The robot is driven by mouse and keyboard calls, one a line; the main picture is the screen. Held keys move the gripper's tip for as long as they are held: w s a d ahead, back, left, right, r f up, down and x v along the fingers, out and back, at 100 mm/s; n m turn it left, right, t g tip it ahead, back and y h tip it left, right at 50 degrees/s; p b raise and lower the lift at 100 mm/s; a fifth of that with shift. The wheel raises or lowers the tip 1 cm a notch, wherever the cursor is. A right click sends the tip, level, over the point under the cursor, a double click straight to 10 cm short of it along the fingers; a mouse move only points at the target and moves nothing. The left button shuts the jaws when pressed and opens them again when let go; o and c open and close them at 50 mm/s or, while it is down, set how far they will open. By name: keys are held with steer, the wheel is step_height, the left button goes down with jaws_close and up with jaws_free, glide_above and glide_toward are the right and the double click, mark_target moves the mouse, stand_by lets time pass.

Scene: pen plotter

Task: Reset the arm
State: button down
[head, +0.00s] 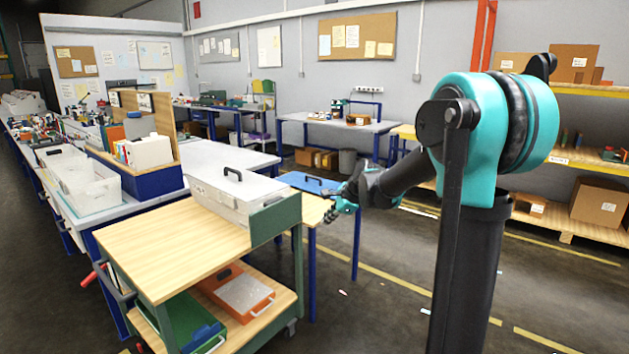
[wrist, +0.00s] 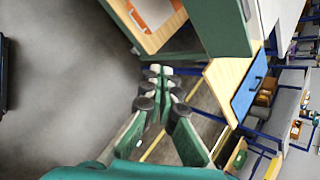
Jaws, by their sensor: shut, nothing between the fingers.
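My gripper (head: 338,208) hangs at the end of my bent teal and black arm, beside the right end of the wooden cart in the head view. In the wrist view my gripper (wrist: 161,72) shows its teal fingers drawn together at the tips, with nothing between them. It is apart from the cart (head: 170,245), whose green end panel (wrist: 215,28) lies just beyond the fingertips in that view. Part of the gripper is hidden by my own arm in the head view.
A white case (head: 235,185) stands on the cart, and an orange-rimmed tray (head: 240,290) on its lower shelf. A blue case (head: 305,182) lies on a table behind. A long bench with bins (head: 90,190) runs left. Floor right of the cart is mostly clear.

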steer(key=s+d+f+n+h, duration=0.1)
steer(key=s+d+f+n, duration=0.3)
steer(key=s, duration=0.7)
steer(key=s+d+f+n+g+h, duration=0.1)
steer(key=s+d+f+n, duration=0.4)
steer(key=s, duration=0.6)
steer(key=s+d+f+n+h, duration=0.3)
steer(key=s+d+f+n, duration=0.2)
steer(key=s+n, duration=0.3)
steer(key=s+d, duration=0.1)
steer(key=s, duration=0.1)
steer(key=shift+s+d+f, duration=0.15)
steer(key=shift+s+f, duration=0.05)
steer(key=shift+s, duration=0.2)
